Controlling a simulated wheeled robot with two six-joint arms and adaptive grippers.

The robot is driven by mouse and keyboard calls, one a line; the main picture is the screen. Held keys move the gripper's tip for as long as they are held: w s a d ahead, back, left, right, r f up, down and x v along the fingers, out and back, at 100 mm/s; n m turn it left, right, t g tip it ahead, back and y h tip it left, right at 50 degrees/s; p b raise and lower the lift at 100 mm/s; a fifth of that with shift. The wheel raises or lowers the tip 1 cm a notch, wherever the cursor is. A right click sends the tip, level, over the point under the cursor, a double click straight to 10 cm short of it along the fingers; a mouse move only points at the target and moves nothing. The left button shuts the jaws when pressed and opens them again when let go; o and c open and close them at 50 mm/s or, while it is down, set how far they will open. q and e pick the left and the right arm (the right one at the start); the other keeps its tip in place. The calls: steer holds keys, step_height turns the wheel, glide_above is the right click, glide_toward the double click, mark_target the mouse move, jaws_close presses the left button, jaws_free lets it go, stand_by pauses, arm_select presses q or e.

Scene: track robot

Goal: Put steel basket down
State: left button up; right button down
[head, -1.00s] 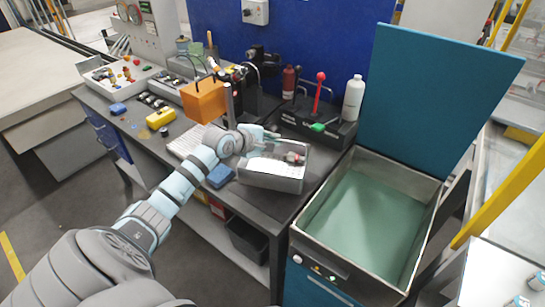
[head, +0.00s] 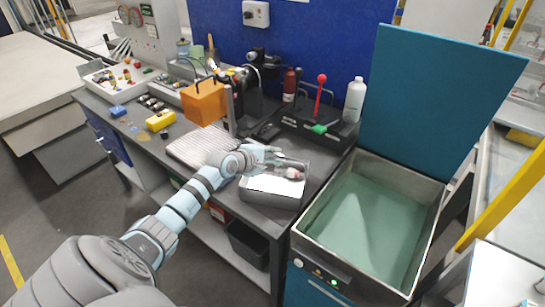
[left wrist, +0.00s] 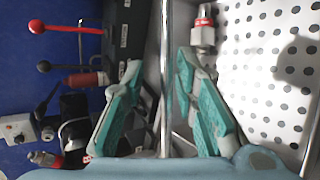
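The steel basket (head: 262,200) is a grey box on the dark workbench, near its front right edge. A small metal part with a red band (head: 291,171) shows at it; the wrist view shows this part (left wrist: 204,30) beside a white perforated floor (left wrist: 270,60). My left gripper (head: 300,168) is over the basket's back side. In the left wrist view the teal fingers (left wrist: 160,68) stand on either side of the basket's thin metal rim (left wrist: 167,110), with gaps between fingers and rim. The basket's underside is hidden. My right gripper is not in view.
An open washer tank (head: 375,220) with a raised teal lid (head: 435,110) stands right of the bench. A black rack with a red-knobbed lever (head: 321,92) and a white bottle (head: 354,100) are behind. An orange block (head: 204,102) and yellow box (head: 160,121) are left.

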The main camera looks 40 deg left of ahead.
arm_select(q)
steer(key=p+v, duration=0.5)
steer(key=v, duration=0.7)
steer(key=shift+p, duration=0.35)
